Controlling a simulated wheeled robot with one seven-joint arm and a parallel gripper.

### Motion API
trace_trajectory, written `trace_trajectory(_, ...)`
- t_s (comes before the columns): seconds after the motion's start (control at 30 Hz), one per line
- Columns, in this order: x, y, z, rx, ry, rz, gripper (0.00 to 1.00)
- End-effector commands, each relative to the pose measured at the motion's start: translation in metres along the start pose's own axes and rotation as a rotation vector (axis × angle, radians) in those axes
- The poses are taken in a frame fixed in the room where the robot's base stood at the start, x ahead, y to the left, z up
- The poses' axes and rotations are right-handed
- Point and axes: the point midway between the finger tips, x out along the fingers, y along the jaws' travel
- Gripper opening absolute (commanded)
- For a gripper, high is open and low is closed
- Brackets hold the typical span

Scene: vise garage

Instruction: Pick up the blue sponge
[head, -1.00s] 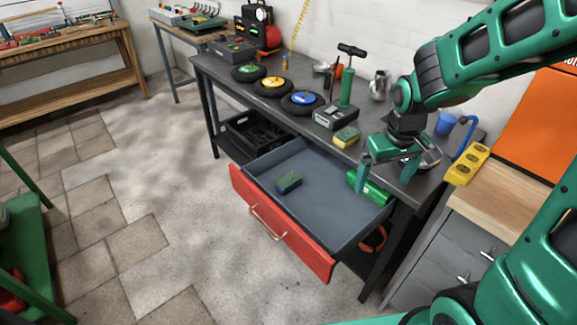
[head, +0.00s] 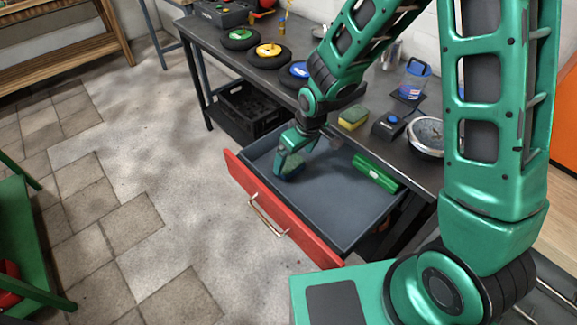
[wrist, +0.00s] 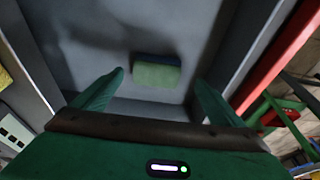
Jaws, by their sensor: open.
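The blue sponge (wrist: 157,62), with a green face, lies on the floor of the open drawer. In the wrist view it shows just beyond and between my fingertips. My gripper (wrist: 161,80) is open, one finger on each side, with nothing held. In the head view my gripper (head: 289,162) hangs down inside the drawer, over the sponge (head: 291,171), and hides much of it. I cannot tell whether the fingers touch the sponge.
The red-fronted drawer (head: 284,213) is pulled out, with walls around my gripper. Above is the workbench (head: 352,142) with a yellow-green sponge (head: 354,116), wheels and a metal bowl (head: 427,134).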

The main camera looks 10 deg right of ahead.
Motion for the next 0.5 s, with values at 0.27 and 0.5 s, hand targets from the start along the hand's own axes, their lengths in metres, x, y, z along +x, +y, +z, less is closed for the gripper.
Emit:
trace_trajectory(0.27,0.015,0.001,-0.002,0.001,0.0,0.001,0.92)
trace_trajectory(0.5,0.044,0.002,-0.007,0.001,-0.002,0.001,0.92)
